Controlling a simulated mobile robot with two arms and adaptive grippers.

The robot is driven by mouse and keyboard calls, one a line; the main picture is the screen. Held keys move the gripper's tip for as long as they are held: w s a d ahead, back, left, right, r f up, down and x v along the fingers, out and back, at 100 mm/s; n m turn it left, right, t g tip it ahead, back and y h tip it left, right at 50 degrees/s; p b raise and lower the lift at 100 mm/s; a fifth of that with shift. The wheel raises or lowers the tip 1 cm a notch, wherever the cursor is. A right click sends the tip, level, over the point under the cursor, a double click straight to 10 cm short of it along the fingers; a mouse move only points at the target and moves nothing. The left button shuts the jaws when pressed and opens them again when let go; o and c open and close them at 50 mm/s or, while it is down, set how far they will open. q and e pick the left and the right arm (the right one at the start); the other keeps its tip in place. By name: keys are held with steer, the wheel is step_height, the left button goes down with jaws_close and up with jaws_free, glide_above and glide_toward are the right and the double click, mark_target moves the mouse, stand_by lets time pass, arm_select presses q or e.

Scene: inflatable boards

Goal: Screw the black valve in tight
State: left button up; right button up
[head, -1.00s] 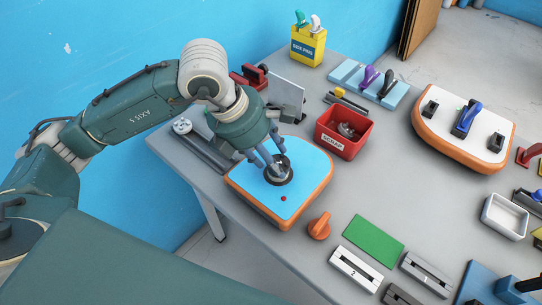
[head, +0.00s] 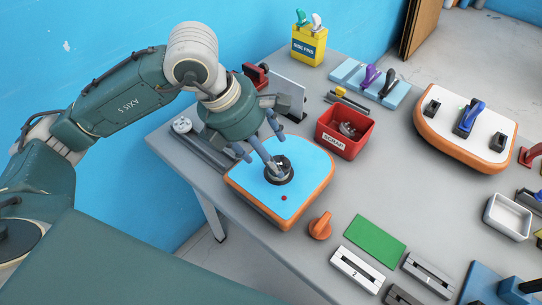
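The black valve (head: 285,176) sits in the blue top of a small orange-rimmed board (head: 302,162) near the table's left side. My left gripper (head: 263,150) is over the valve from the upper left. Its fingers are spread: one reaches down to the valve, and the others stand apart from it over the board. The fingers hide part of the valve, so how deep it sits cannot be told. Whether the lowest fingertip touches it is unclear. My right gripper is not in view.
A red scrap bin (head: 344,132) stands just right of the board. An orange knob (head: 320,226) and a green pad (head: 374,239) lie in front. A white-topped board (head: 440,107) is at the right. A grey upright plate (head: 286,92) stands close behind my gripper.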

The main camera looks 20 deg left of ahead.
arm_select(q)
steer(key=v, duration=0.9)
